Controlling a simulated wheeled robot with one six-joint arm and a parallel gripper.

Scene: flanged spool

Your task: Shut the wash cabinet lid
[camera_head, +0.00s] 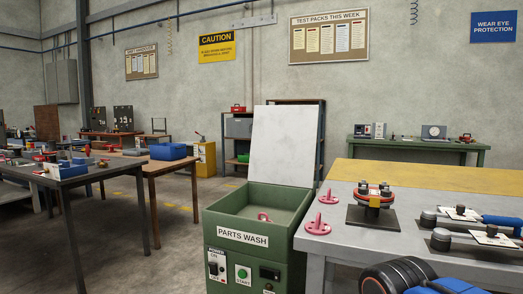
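The green wash cabinet (257,243), labelled PARTS WASH, stands on the floor just left of the grey table. Its white lid (281,146) is open and stands up nearly vertical at the back of the basin. A pink-red part (264,216) shows inside the open basin, partly hidden by the front wall. The front carries a power switch (216,265), a green start button (243,274) and a small dark display (269,273).
The grey table (340,233) on the right holds two pink flanged parts (318,226) near the cabinet, a red-and-black fixture (373,197) and blue-handled tools (500,220). Workbenches (75,178) stand at left. Open floor (180,250) lies left of the cabinet.

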